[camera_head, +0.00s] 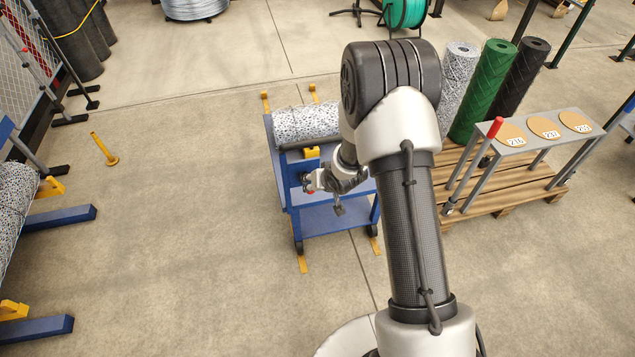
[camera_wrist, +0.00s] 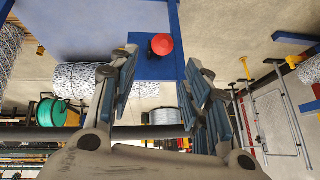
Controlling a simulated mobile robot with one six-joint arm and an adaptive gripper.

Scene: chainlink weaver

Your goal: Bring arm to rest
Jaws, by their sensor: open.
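My gripper (camera_head: 322,190) is at the end of my bent arm, in front of the blue machine stand (camera_head: 330,222) in the head view. In the wrist view my gripper (camera_wrist: 163,70) has its two blue-grey fingers spread apart with nothing between them. A red round button (camera_wrist: 162,44) on a blue panel (camera_wrist: 176,12) shows just beyond the fingertips, apart from them. In the head view a small bit of red shows beside the gripper. My wrist hides part of the stand.
A speckled roll (camera_head: 305,123) lies on top of the stand. A wooden pallet (camera_head: 500,203) with upright white, green (camera_head: 484,92) and black rolls and a grey rack (camera_head: 540,131) stands to the right. Open concrete floor lies left, with a yellow post (camera_head: 104,150).

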